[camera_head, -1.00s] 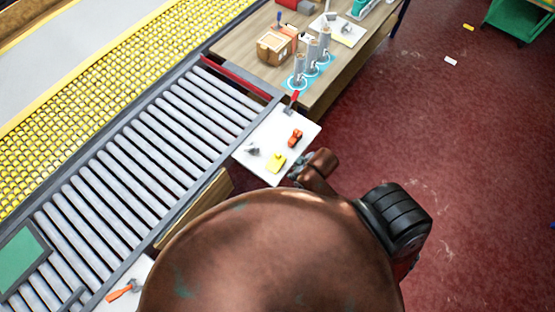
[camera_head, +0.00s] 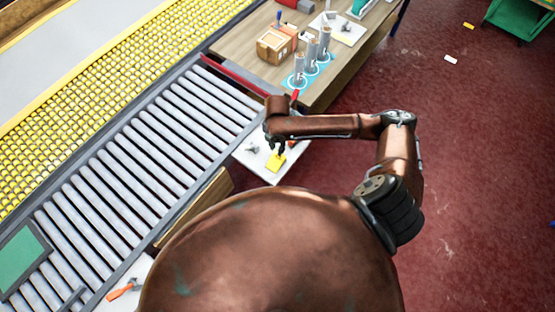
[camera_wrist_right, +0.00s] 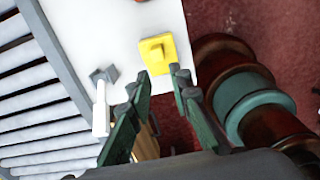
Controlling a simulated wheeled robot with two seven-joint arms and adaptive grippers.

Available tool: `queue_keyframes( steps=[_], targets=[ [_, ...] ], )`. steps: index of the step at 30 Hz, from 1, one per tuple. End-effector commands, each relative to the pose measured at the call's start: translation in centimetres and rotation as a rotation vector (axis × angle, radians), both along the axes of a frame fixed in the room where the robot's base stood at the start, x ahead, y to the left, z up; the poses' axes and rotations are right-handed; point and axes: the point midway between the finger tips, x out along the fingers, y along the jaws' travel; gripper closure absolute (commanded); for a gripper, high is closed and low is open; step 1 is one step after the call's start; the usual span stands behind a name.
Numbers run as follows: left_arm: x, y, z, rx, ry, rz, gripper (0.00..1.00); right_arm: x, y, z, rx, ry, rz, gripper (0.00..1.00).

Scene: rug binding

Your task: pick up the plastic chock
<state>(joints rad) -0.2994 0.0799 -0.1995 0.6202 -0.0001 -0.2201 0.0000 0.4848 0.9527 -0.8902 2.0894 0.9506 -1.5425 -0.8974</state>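The yellow piece (camera_head: 275,163), which looks like the plastic chock, lies on a white board (camera_head: 290,171) beside the roller conveyor. In the right wrist view the yellow chock (camera_wrist_right: 158,54) is a squarish block with a raised part, lying just beyond the fingertips. My right gripper (camera_head: 275,146) is over the board, close to the chock. In the wrist view the right gripper (camera_wrist_right: 154,92) has its fingers apart with nothing held between them. My left gripper is not in view.
A grey part with a pale handle (camera_wrist_right: 102,98) lies on the board left of the chock. A red-orange item (camera_wrist_right: 140,1) is cut off at the wrist view's top edge. The roller conveyor (camera_head: 150,165) borders the board. Grey cylinders (camera_head: 312,55) stand on the wooden table behind.

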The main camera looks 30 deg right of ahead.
Motion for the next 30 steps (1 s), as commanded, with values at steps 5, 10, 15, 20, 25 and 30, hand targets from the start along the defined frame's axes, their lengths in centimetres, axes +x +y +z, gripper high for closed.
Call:
queue_keyframes(
  steps=[5,10,15,20,25,30],
  targets=[
    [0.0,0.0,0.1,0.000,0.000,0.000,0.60,0.0,-0.4,-1.5,-0.007,0.009,0.011,0.81],
    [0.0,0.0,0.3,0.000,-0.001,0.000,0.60,0.1,-0.3,-3.2,-0.007,0.008,0.008,0.81],
    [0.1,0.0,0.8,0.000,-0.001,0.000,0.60,0.1,-0.3,-5.7,-0.007,0.009,0.007,0.81],
    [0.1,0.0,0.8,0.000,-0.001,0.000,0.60,0.2,-0.3,-7.4,-0.006,0.007,0.009,0.81],
    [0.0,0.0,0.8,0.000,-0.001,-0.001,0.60,0.2,-0.4,-7.7,-0.008,0.005,0.009,0.81],
    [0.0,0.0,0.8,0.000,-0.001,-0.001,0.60,0.2,-0.4,-7.7,-0.007,0.005,0.009,0.86]
  ],
)
